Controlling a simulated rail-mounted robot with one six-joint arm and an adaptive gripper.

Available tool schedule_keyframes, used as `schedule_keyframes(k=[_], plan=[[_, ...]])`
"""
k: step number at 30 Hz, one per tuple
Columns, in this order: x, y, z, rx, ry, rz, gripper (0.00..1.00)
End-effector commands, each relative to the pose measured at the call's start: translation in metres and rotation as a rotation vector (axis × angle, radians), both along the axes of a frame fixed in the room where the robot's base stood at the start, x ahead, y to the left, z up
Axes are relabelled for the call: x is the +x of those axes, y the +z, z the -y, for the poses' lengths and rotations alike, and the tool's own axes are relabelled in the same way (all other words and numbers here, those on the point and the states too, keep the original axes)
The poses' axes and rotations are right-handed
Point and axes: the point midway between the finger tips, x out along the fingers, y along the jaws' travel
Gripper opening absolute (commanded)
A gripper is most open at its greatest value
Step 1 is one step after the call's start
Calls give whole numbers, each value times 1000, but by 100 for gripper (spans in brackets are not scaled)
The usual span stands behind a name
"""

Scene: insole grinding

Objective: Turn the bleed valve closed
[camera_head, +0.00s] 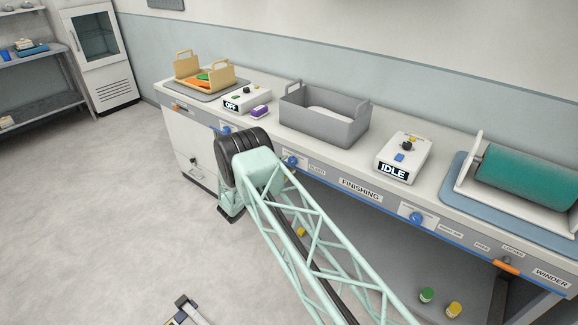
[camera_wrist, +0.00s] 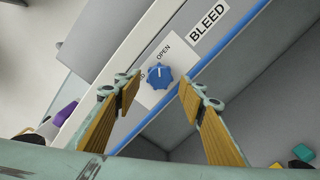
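The bleed valve is a blue knob (camera_wrist: 158,77) on a white plate on the bench front, below the black-lettered BLEED label (camera_wrist: 208,24) in the wrist view. A small white mark shows on the knob. The word OPEN is printed above it; the other word, at its left, is partly covered by a finger, with only its end showing. My gripper (camera_wrist: 158,92) is open and empty, its wood-coloured fingers on either side of the knob in the picture, apparently short of it. In the head view the knob (camera_head: 291,160) shows beside my arm, which hides my gripper.
The bench top holds a grey bin (camera_head: 325,117), a control box reading IDLE (camera_head: 402,157), another reading OFF (camera_head: 245,100) and a purple item (camera_head: 260,111). Another blue knob (camera_head: 416,218) is farther right. Green (camera_head: 427,295) and yellow (camera_head: 453,309) items stand below the bench.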

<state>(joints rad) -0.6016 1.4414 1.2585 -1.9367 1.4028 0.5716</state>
Motion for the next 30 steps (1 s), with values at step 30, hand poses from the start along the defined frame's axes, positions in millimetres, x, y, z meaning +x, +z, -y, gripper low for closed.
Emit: schedule_keyframes(k=[30], plan=[[23,0,15,-1,0,-1,13]])
